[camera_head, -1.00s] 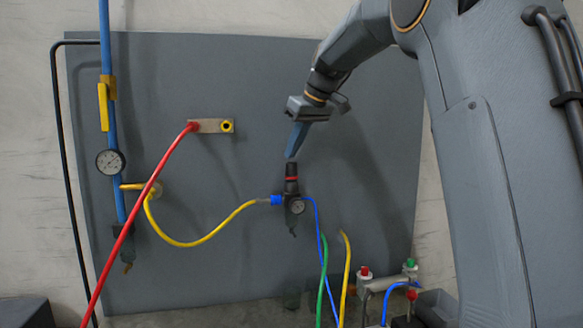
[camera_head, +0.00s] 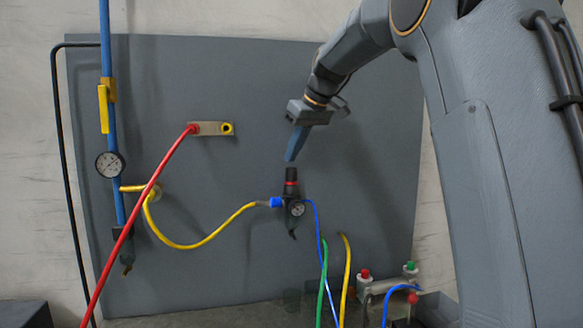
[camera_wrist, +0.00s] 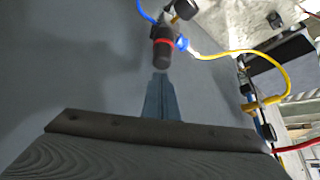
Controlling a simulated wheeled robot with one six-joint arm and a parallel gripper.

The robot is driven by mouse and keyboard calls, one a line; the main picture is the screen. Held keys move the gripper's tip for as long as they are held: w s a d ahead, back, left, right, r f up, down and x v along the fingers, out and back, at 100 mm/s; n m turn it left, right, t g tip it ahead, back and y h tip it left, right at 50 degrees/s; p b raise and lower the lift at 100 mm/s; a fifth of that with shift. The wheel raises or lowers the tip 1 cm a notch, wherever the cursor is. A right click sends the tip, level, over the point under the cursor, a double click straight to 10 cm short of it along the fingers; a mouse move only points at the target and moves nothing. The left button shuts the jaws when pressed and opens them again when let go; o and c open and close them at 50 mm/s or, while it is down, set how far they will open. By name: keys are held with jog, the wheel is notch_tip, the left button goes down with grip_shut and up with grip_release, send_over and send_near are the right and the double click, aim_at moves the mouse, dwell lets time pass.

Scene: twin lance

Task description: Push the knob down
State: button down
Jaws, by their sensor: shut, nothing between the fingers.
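The knob (camera_head: 291,175) is the black cap with a red ring on top of the small regulator (camera_head: 294,208) on the grey panel. In the wrist view the knob (camera_wrist: 162,55) shows just beyond my fingertips. My gripper (camera_head: 290,158) points down from above, its blue fingers shut with nothing between them. The fingertips (camera_wrist: 160,76) are close above the knob's top, with a small gap showing in the head view. The regulator's gauge faces outward below the red ring.
A yellow hose (camera_head: 205,243) and a blue hose (camera_head: 317,225) join the regulator. A red hose (camera_head: 140,205) runs from a bracket on the grey panel (camera_head: 230,80). A blue pipe (camera_head: 106,60) with a gauge (camera_head: 109,164) is at left. Coloured valve buttons (camera_head: 365,273) stand at lower right.

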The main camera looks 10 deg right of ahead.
jog(key=shift+r+p, duration=2.25)
jog(key=shift+r, duration=0.4)
jog(key=shift+f, duration=0.1)
